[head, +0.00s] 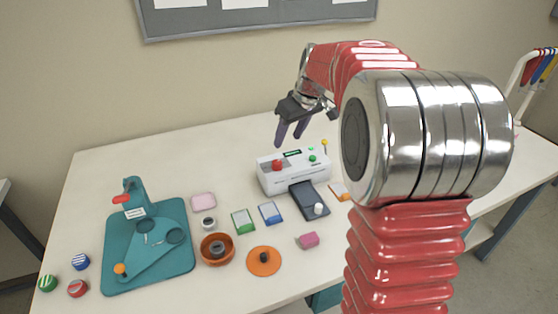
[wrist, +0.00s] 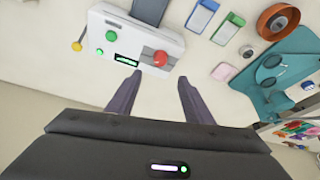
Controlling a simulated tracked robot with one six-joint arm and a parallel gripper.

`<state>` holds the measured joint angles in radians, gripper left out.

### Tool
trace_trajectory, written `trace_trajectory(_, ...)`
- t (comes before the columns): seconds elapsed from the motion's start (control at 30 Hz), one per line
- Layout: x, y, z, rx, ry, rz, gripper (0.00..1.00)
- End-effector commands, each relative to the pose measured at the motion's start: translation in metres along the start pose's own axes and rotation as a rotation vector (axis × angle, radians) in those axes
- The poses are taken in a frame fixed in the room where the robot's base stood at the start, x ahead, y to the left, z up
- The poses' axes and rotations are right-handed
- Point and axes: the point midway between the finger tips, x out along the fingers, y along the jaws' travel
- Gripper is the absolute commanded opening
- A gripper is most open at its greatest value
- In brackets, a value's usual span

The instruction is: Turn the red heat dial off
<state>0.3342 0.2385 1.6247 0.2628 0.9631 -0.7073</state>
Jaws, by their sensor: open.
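The red heat dial (head: 277,165) is on the front left of the white laminator (head: 292,180). In the wrist view the red dial (wrist: 160,58) shows on the laminator panel (wrist: 140,42), beside a small lit display and two green buttons. My gripper (head: 291,142) is open and empty, above and behind the laminator in the head view. In the wrist view its two fingertips (wrist: 160,75) are spread on either side of the dial's line, apart from it. No contact with the dial shows. The dial's pointer mark is too small to read.
A dark tray (head: 309,201) projects from the laminator's front, with a white knob on it. Blue and green cards, an orange bowl (head: 217,250), an orange disc (head: 264,262) and a teal badge press (head: 150,245) stand to the left. A yellow-tipped lever (head: 325,146) rises at the laminator's right.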

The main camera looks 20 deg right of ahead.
Motion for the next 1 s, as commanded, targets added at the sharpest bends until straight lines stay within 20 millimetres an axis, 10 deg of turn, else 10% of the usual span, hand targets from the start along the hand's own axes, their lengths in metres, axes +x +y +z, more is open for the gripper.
trace_trajectory(1.0,0.132,-0.001,0.0,-0.001,-0.001,-0.001,0.47)
